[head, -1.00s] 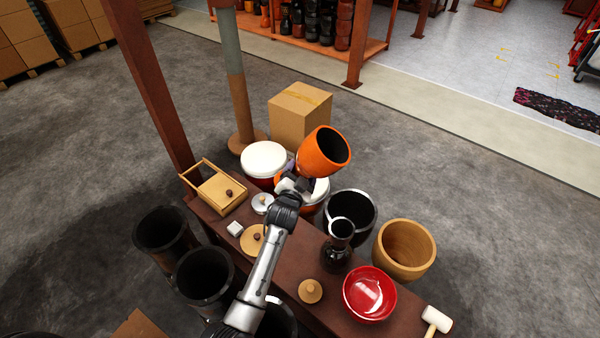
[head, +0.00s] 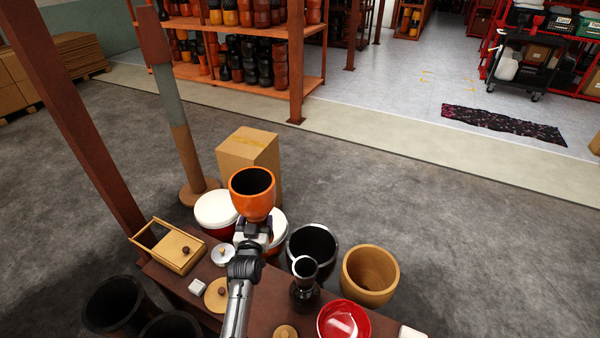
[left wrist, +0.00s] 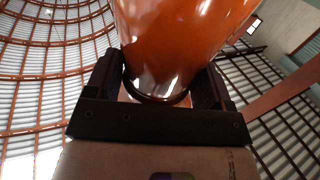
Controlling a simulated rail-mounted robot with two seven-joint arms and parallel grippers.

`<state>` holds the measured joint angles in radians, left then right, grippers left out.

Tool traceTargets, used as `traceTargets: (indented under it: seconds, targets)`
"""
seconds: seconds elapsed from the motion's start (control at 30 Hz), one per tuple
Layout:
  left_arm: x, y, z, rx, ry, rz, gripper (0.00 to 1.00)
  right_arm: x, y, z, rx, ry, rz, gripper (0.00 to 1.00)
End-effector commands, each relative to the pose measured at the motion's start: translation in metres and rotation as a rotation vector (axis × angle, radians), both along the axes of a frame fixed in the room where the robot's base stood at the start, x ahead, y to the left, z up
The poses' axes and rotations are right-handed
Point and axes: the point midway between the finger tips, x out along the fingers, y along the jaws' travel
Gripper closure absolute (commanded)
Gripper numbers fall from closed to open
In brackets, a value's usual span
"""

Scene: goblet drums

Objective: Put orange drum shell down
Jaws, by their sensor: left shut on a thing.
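The orange drum shell (head: 251,196) is held up, close to upright, with its dark open mouth facing up and toward me. My left gripper (head: 253,224) is shut on its narrow lower end. In the left wrist view the glossy orange shell (left wrist: 175,40) sits between the two dark fingers of my left gripper (left wrist: 157,88). In the head view the shell is above the bench's far side, in front of the cardboard box, and overlaps two white-topped drums. Its underside is hidden by the gripper. My right gripper is not in view.
White-topped drums (head: 215,209) stand close behind the bench (head: 175,285). A black drum (head: 312,246), a tan shell (head: 369,275), a black goblet piece (head: 305,286), a red bowl (head: 343,322) and a wooden box (head: 167,247) crowd around. Open floor (head: 470,230) lies to the right.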

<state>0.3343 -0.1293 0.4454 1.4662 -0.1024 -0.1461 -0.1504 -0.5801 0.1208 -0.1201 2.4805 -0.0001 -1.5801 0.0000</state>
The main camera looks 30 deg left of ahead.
Motion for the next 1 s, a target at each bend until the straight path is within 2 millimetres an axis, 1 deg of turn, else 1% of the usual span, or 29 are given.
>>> traceTargets:
  seconds: [0.03,0.17,0.27,0.37,0.47,0.57,0.67,0.7,0.73,0.83,0.9,1.0]
  targets:
    - [0.001,0.000,0.003,0.003,-0.004,0.000,0.69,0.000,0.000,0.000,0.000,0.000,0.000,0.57]
    - [0.001,0.000,0.002,0.003,-0.004,0.000,0.69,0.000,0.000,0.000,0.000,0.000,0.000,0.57]
    - [0.001,0.000,-0.005,0.004,-0.001,-0.006,0.69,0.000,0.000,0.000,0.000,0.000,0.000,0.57]
    - [0.000,-0.003,-0.018,0.005,0.001,-0.017,0.69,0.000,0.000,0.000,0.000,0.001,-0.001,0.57]
    - [-0.004,-0.001,-0.002,0.005,-0.008,-0.020,0.69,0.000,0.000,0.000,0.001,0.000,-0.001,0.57]
    - [-0.006,-0.005,0.020,0.006,-0.009,-0.032,0.69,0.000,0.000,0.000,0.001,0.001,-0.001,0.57]
    - [-0.009,-0.016,0.052,0.007,-0.011,-0.054,0.69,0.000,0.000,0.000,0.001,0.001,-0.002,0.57]
    - [-0.011,-0.022,0.068,0.008,-0.014,-0.066,0.69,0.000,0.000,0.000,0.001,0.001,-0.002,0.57]
    - [-0.013,-0.026,0.079,0.008,-0.014,-0.076,0.70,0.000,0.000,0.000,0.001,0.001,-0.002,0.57]
    - [-0.025,-0.048,0.118,0.007,-0.014,-0.117,0.70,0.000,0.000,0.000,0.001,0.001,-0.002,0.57]
    - [-0.037,-0.065,0.142,0.007,-0.013,-0.149,0.70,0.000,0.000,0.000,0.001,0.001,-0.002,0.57]
    - [-0.057,-0.092,0.171,0.005,-0.011,-0.198,0.70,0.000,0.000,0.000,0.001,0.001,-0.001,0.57]
